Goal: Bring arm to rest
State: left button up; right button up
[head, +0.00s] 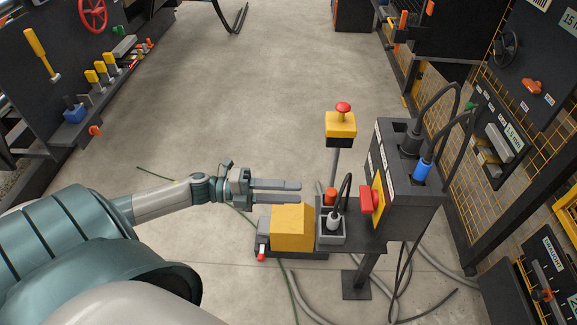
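My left arm reaches in from the left, and its gripper (301,191) is open with two grey fingers pointing right. Nothing shows between the fingers. They are above and just behind a yellow block-shaped housing (291,228) on a dark stand in the picture. I cannot tell whether the lower finger touches anything there. My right gripper does not show.
A dark cabinet (408,190) with a red switch (366,200), a blue plug (421,172) and black cables stands right of the gripper. A post holds a yellow box with a red button (343,107). A dark panel with levers (70,75) stands at left. The middle floor is clear.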

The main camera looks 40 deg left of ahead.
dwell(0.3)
pick_arm(q)
notch_tip(320, 180, down, 23)
jog(key=a+n+t+y+p, duration=0.1)
jog(key=n+t+y+p, duration=0.2)
jog(key=n+y, duration=1.2)
jog(key=s+d+f+n+g+p, duration=0.1)
jog(key=s+d+f+n+g, duration=0.2)
jog(key=s+d+f+n, duration=0.3)
jog(key=s+d+f+n+g+h, duration=0.1)
jog(key=s+d+f+n+g, duration=0.3)
jog(key=s+d+f, duration=0.4)
jog(key=s+f+n, duration=0.1)
jog(key=s+f, duration=0.3)
jog(key=s, duration=0.2)
jog(key=shift+s+f+n+g+p, duration=0.15)
jog(key=shift+f+n+g+p, duration=0.15)
jog(key=shift+n+p, duration=0.1)
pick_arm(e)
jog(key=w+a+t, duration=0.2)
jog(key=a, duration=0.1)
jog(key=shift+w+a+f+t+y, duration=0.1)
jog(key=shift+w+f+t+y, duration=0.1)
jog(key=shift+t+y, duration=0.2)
